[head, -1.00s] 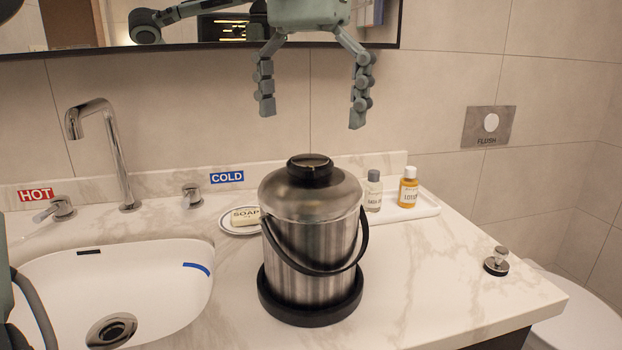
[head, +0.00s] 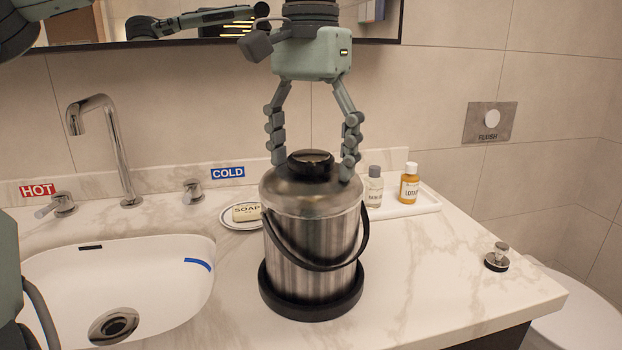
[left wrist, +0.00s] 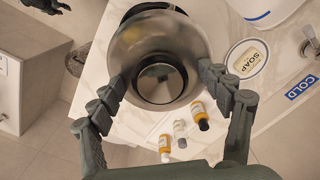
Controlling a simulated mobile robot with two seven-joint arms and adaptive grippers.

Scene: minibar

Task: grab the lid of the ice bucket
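The ice bucket (head: 310,250) is a brushed steel bucket with a black base and a black handle hanging at its front. Its domed steel lid (head: 318,200) is on, topped by a black knob (head: 310,164); the lid (left wrist: 127,48) and knob (left wrist: 160,84) also show in the left wrist view. My left gripper (head: 313,170) points down over the lid, open, with its fingers apart on either side of the knob. In the left wrist view its fingertips (left wrist: 163,80) flank the lid. I cannot tell whether they touch it. A dark shape at that view's top left looks like my right gripper (left wrist: 46,5).
A sink (head: 120,275) with a tall faucet (head: 115,150) is at the left. A soap dish (head: 228,221) stands left of the bucket. The counter right of the bucket is mostly clear, with a stopper (head: 497,258).

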